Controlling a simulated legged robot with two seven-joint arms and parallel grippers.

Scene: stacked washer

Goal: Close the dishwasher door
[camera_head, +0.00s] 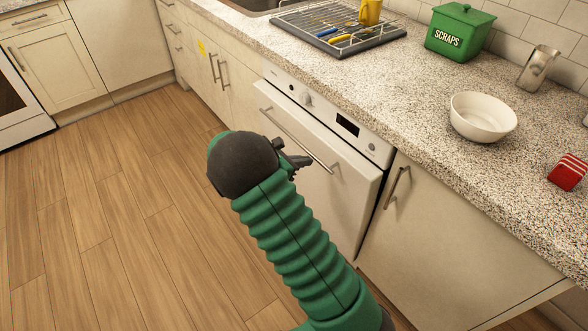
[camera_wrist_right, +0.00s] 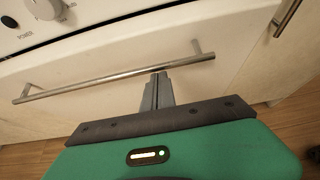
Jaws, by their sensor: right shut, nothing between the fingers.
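The white dishwasher door (camera_head: 335,195) sits below a control panel with a knob and a dark display. Its top edge stands slightly out from the panel, and a dark gap shows along its right side. A long metal bar handle (camera_head: 297,140) runs across its upper part. My right gripper (camera_head: 299,162) is in front of the door, close to the handle. In the right wrist view the handle (camera_wrist_right: 100,81) crosses the door, and my gripper's fingertips (camera_wrist_right: 159,76) are together, empty, at the bar's lower edge. I cannot tell whether they touch. My left gripper is out of view.
The speckled countertop (camera_head: 420,115) overhangs the dishwasher. It holds a drying rack (camera_head: 335,30), a green scraps box (camera_head: 459,33), a white bowl (camera_head: 483,117) and a red item (camera_head: 568,172). A cabinet (camera_head: 440,240) adjoins on the right. The wooden floor (camera_head: 120,220) is clear.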

